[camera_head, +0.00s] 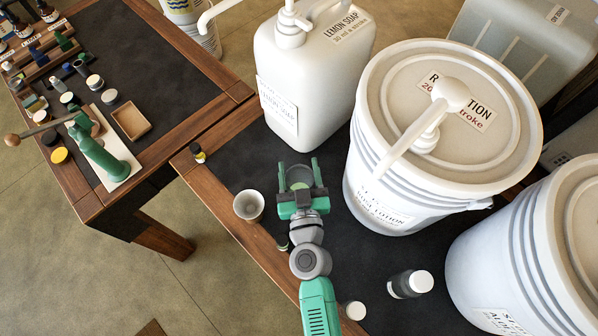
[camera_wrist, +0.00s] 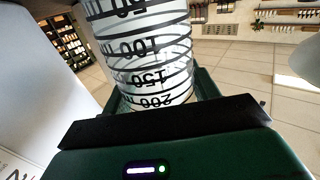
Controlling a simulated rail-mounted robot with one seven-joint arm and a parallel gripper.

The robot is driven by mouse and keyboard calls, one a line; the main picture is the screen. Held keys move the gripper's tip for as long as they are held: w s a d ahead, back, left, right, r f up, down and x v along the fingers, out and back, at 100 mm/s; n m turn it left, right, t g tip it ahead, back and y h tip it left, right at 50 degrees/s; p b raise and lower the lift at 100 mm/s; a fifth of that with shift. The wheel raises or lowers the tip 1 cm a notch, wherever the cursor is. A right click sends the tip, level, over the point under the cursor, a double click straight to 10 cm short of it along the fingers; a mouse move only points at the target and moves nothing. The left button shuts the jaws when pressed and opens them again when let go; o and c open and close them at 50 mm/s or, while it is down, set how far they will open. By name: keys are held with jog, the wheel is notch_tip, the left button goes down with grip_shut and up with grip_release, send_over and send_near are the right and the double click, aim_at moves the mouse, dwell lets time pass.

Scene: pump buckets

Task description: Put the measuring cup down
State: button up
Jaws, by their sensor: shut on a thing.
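The measuring cup (camera_wrist: 145,50) is clear, with dark bands and volume marks up to 200 ml. In the wrist view it stands between the fingers of my gripper. In the head view the cup (camera_head: 298,177) shows faintly as a see-through round shape between the green fingers. My gripper (camera_head: 299,172) is shut on it, in front of the white lemon soap jug and left of the large lotion bucket. The cup's base is hidden, so I cannot tell whether it touches the table.
A pale cup (camera_head: 249,206) stands just left of my gripper. The lemon soap jug (camera_head: 300,85), lotion bucket (camera_head: 372,165) and another bucket (camera_head: 500,250) crowd the dark table (camera_head: 235,165). A dark bottle (camera_head: 408,284) lies near the front. The left table (camera_head: 130,65) holds small bottles.

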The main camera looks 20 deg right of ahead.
jog(key=o, duration=0.9)
jog(key=shift+f, duration=0.15)
jog(key=o, duration=0.4)
jog(key=shift+o, duration=0.2)
jog(key=shift+r, duration=0.35)
jog(key=b+v, duration=0.1)
jog(key=v, duration=1.1)
